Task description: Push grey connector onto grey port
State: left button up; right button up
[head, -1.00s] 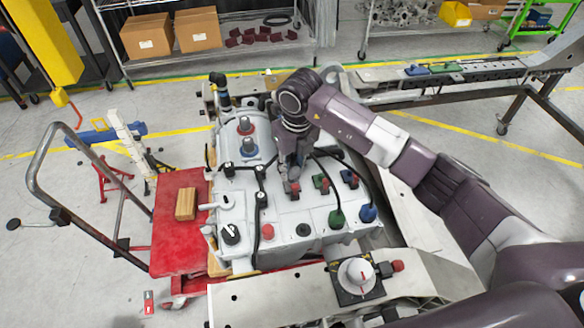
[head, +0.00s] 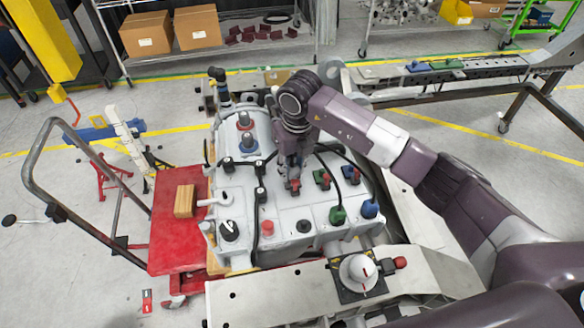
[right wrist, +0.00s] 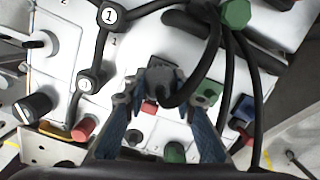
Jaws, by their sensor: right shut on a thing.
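The grey connector (right wrist: 162,84), with a black cable, is between the fingers of my right gripper (right wrist: 163,101) in the right wrist view. The gripper is shut on it. In the head view my right gripper (head: 292,180) points down over the white chassis unit (head: 285,222), close to its top face. A dark square part, perhaps the grey port, shows just behind the connector; I cannot tell whether they touch or how far the connector is on. In the head view the wrist and fingers hide the connector. My left gripper is not in view.
A red button (head: 267,228) and black knob (head: 229,230) are at the unit's front left. Black cables cross nearby. A red cart (head: 180,240) with a wooden block stands left.

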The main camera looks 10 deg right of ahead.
jog(key=shift+f+b, duration=0.55)
jog(key=shift+f, duration=0.05)
jog(key=o, duration=1.2)
jog(key=shift+c, duration=0.2)
jog(key=shift+r, duration=0.15)
jog(key=shift+r+p, duration=1.6)
jog(key=shift+r, duration=1.4)
jog(key=shift+f, duration=0.1)
